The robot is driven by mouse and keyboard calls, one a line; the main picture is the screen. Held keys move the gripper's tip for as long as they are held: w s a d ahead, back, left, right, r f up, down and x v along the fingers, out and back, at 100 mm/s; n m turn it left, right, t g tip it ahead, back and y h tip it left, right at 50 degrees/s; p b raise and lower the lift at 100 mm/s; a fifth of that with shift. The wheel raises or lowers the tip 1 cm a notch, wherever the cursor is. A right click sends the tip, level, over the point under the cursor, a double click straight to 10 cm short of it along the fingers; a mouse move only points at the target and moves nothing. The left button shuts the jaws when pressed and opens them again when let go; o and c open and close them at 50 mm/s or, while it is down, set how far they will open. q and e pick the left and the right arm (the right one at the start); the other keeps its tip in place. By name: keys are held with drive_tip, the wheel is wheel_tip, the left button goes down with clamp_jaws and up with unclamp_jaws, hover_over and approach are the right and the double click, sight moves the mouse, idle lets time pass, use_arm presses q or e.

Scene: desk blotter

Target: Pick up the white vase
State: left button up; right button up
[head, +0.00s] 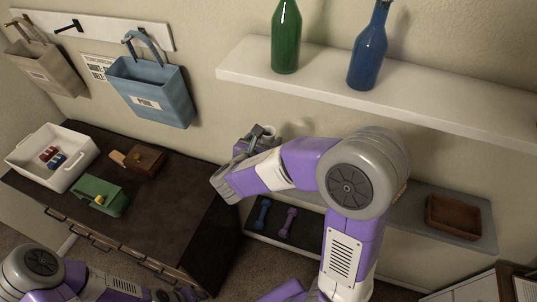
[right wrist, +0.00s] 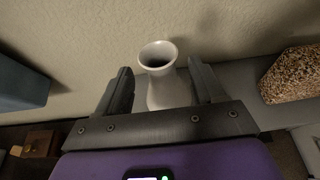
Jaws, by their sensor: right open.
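The white vase (head: 268,131) is mostly hidden by my right gripper (head: 258,140) in the head view. In the right wrist view the vase (right wrist: 165,85) stands upright with its round dark mouth up. My right gripper (right wrist: 164,88) is open, with one dark finger on each side of the vase in the picture. I see no finger clearly touching it. The vase's base is hidden behind the gripper body. My left gripper (head: 176,294) is low at the bottom edge of the head view, partly cut off, and its jaws are unclear.
A speckled block (right wrist: 292,75) stands right of the vase. Above is a white shelf (head: 430,97) with green (head: 286,38) and blue (head: 370,48) bottles. A blue bag (head: 150,90) hangs at left over the dark cabinet (head: 185,205). A brown tray (head: 453,216) lies at right.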

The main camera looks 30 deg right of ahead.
sight(266, 139)
drive_tip(key=x, duration=0.4)
drive_tip(key=shift+f, duration=0.1)
clamp_jaws()
